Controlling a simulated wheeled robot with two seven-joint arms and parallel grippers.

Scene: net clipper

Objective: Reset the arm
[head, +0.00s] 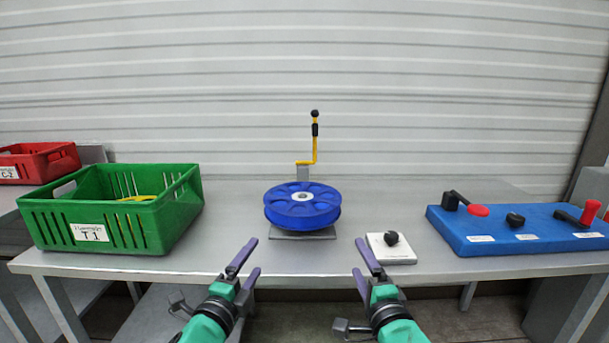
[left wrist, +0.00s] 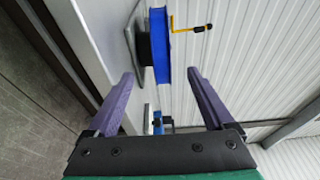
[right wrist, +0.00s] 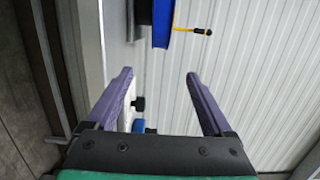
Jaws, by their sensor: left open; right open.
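My left gripper (head: 245,262) is open and empty in front of the table's front edge, left of centre in the head view. My right gripper (head: 368,260) is open and empty, right of centre, at about the same height. Both pairs of purple fingers stand apart in the wrist views, at the left wrist (left wrist: 160,95) and the right wrist (right wrist: 160,95), with nothing between them. Both arms reach forward side by side, clear of the objects on the table.
A blue reel (head: 302,207) stands mid-table, with a yellow crank with black grip (head: 315,130) behind. A green crate (head: 150,230) is left, a red crate (head: 62,160) beyond. A white block with black knob (head: 400,255) and a blue control panel (head: 510,225) are right.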

